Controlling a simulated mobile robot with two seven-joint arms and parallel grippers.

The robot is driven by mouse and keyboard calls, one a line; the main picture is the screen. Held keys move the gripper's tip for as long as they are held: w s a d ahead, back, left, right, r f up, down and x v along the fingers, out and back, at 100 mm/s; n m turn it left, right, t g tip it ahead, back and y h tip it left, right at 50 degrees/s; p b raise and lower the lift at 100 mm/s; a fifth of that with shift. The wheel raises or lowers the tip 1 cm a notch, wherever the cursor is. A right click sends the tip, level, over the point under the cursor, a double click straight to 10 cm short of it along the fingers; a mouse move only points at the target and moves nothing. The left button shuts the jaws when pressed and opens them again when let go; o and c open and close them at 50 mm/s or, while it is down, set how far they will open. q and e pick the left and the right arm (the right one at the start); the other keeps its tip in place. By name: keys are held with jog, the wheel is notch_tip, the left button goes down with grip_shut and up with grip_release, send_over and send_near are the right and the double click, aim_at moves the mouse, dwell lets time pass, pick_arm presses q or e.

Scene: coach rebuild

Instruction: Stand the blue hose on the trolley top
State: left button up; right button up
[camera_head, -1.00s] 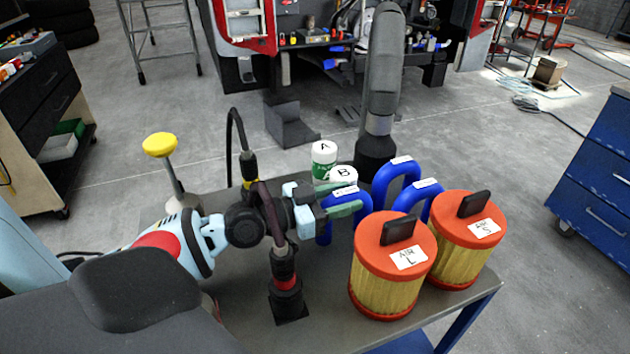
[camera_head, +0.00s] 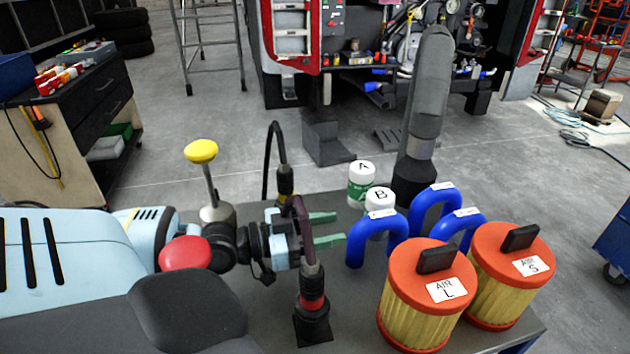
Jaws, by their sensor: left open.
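Three blue U-shaped hoses stand upright, bends up, on the grey trolley top (camera_head: 262,318). The nearest blue hose (camera_head: 357,247) is at the left, another (camera_head: 420,208) is behind it, and a third (camera_head: 474,219) is to the right. Each bears a small white label, too small to read. My left gripper (camera_head: 336,230) is open, its two green fingers pointing right. The fingertips are just left of the nearest hose, with nothing between them; whether they touch it is hard to tell. My right gripper is out of view.
A dark coupling (camera_head: 312,308) stands in front of my left gripper. Orange-topped filters AIR L (camera_head: 423,310) and AIR S (camera_head: 508,285) stand at right. A yellow-knobbed lever (camera_head: 203,152) and tall grey cylinder (camera_head: 431,95) stand behind.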

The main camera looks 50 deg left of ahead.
pick_arm(q)
jog(key=shift+p+v, duration=0.3)
jog(key=shift+v, duration=0.65)
jog(key=shift+s, duration=0.1)
